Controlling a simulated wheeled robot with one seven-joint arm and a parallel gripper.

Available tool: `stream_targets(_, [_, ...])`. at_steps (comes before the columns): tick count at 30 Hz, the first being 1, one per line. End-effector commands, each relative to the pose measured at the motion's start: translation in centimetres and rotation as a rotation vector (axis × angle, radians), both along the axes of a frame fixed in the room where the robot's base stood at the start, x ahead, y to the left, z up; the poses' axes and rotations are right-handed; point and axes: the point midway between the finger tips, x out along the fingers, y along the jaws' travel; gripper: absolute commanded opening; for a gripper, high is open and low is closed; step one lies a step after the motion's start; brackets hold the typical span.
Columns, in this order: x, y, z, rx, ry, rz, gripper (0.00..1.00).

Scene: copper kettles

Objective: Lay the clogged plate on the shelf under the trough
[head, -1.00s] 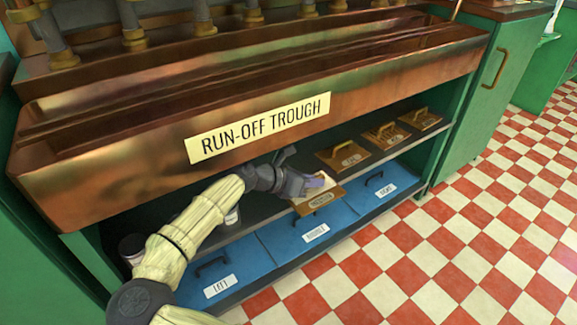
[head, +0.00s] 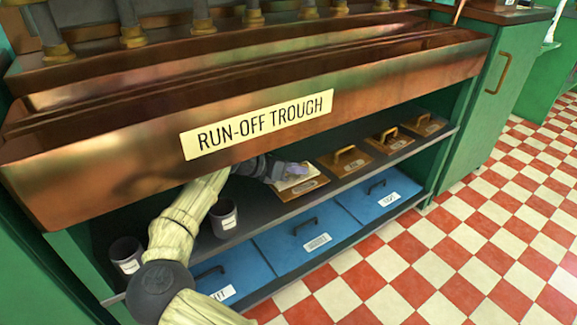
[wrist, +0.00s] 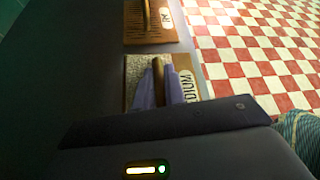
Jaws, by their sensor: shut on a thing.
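The plate in my gripper (head: 288,172) is a brown board with a pale, speckled crust on top (head: 302,187) and a label at its front edge. In the wrist view the same plate (wrist: 135,72) has a bar handle and a label ending in "DIUM". My gripper's purple fingers (wrist: 165,85) are shut on the handle. The plate is level at the shelf (head: 262,205) under the copper trough (head: 90,165), left of the other plates. I cannot tell whether its underside touches the shelf.
Three brown handled plates sit to the right on the shelf, the nearest (head: 345,161) close beside mine. Two dark cups (head: 224,217) (head: 125,256) stand left, near my arm. Blue handled lids (head: 310,232) lie below. The trough hangs low over the shelf.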

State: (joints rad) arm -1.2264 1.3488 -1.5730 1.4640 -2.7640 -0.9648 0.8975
Motion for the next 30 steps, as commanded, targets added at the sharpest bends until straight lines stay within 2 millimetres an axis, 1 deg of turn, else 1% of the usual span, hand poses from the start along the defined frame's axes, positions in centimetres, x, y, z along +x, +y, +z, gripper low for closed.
stream_targets(4, [0.8, 0.4, 0.0, -0.001, -0.004, 0.002, 0.00])
stream_targets(13, [3.4, 2.2, 0.0, -0.001, -0.006, 0.002, 0.00])
stream_targets(15, [3.1, 2.1, -1.0, 0.000, -0.004, 0.000, 0.00])
stream_targets(17, [3.1, 2.1, -1.3, -0.001, -0.004, 0.000, 0.00])
stream_targets(27, [3.1, 2.0, -1.3, -0.001, -0.004, -0.001, 0.00])
stream_targets(28, [3.1, 2.0, -1.6, 0.001, 0.000, -0.002, 0.17])
stream_targets(30, [3.1, 2.0, -1.5, 0.000, -0.001, -0.001, 0.31])
